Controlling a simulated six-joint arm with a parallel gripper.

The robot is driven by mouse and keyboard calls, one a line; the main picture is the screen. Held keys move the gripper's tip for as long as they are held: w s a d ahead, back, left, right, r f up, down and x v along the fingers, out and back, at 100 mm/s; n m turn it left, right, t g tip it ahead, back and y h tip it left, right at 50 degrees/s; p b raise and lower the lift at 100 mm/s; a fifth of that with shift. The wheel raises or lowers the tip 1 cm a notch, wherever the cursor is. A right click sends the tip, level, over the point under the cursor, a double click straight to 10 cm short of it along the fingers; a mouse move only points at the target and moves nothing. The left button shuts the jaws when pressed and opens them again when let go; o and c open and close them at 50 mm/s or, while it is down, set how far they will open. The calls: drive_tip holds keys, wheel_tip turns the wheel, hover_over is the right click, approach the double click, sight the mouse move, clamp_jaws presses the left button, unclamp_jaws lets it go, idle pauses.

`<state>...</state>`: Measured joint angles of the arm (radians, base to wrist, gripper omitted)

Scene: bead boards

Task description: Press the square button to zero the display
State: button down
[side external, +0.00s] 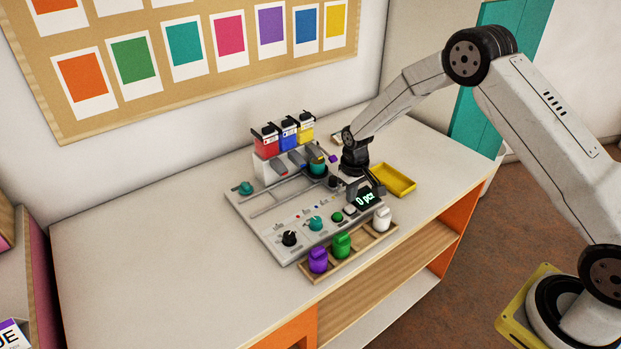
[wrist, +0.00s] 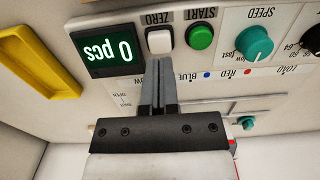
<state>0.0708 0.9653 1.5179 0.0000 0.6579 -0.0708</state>
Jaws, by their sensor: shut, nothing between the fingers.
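The white square button (wrist: 159,41), labelled ZERO, is on the grey board between the display and the round green START button (wrist: 200,36). The small display (wrist: 112,50) reads "0 pcs"; it also shows lit in the side view (side external: 366,199). My gripper (wrist: 158,62) is shut and empty, its fingertips just short of the square button's edge in the wrist picture. I cannot tell the height gap between tips and button. In the side view my gripper (side external: 350,186) points down over the board behind the display.
A teal SPEED knob (wrist: 254,46) sits beside START. A yellow tray (side external: 392,180) lies right of the board. Red, blue and yellow bead hoppers (side external: 290,132) stand at the back. A wooden rack (side external: 350,256) with purple, green and white jars is in front. The table's left side is clear.

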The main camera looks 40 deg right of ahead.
sight(351, 210)
drive_tip(key=shift+r, duration=2.05)
drive_tip(key=shift+s+a+r, duration=0.1)
drive_tip(key=shift+s+r, duration=0.25)
drive_tip(key=shift+r, duration=0.1)
drive_tip(key=s+a+r+t, duration=0.1)
drive_tip(key=s+r, duration=0.4)
drive_tip(key=s, duration=0.6)
drive_tip(key=s+a+r+t, duration=0.1)
drive_tip(key=s+r, duration=0.3)
drive_tip(key=s, duration=0.7)
drive_tip(key=shift+a+r+t, duration=0.3)
drive_tip(key=shift+a+r, duration=0.05)
drive_tip(key=shift+a, duration=0.35)
